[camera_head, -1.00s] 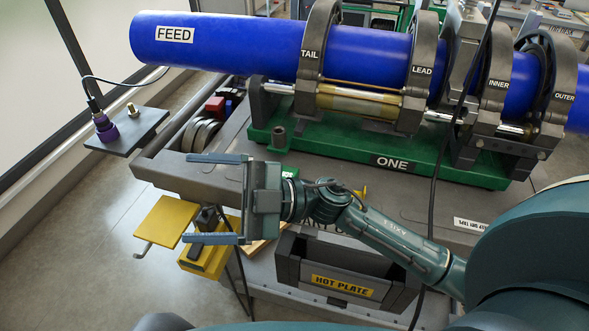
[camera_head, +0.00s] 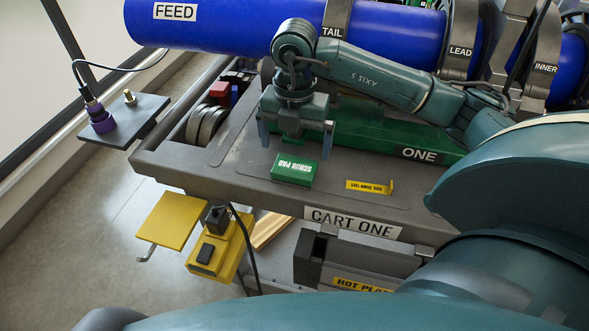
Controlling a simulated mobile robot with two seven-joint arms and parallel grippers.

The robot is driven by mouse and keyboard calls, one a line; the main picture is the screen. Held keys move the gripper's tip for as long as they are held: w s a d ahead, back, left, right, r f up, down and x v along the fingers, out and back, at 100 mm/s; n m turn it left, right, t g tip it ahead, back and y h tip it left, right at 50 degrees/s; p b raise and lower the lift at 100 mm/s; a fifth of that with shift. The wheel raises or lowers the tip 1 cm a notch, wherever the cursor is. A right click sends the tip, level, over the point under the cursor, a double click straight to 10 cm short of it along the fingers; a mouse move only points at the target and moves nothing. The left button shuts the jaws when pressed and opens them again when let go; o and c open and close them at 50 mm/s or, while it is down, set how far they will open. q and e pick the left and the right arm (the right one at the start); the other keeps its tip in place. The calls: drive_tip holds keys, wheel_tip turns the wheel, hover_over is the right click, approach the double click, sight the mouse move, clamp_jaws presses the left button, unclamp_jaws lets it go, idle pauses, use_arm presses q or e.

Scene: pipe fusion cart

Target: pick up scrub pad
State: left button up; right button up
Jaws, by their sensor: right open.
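The scrub pad (camera_head: 294,170) is a small green block with white lettering. It lies on the grey top of the cart (camera_head: 215,172), near the front edge. My right gripper (camera_head: 294,150) is open and points down just behind and above the pad. One finger is at the left and the other at the right, with nothing visible between them. The whole pad shows clear of the fingers in this view. My left gripper does not show.
A yellow tag (camera_head: 370,186) lies right of the pad. Behind stand the green base marked ONE (camera_head: 375,137) and the blue pipe (camera_head: 235,28) in its clamps. Below the front edge are the hot plate holder (camera_head: 330,262) and a yellow device (camera_head: 210,256). The cart top left of the pad is clear.

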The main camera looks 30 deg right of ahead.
sight(295, 166)
wheel_tip(295, 166, down, 2)
drive_tip(key=shift+f, duration=0.2)
wheel_tip(295, 166, down, 4)
drive_tip(key=shift+r, duration=0.2)
drive_tip(key=shift+f+p, duration=0.3)
drive_tip(key=shift+f, duration=0.3)
drive_tip(key=shift+c, duration=0.3)
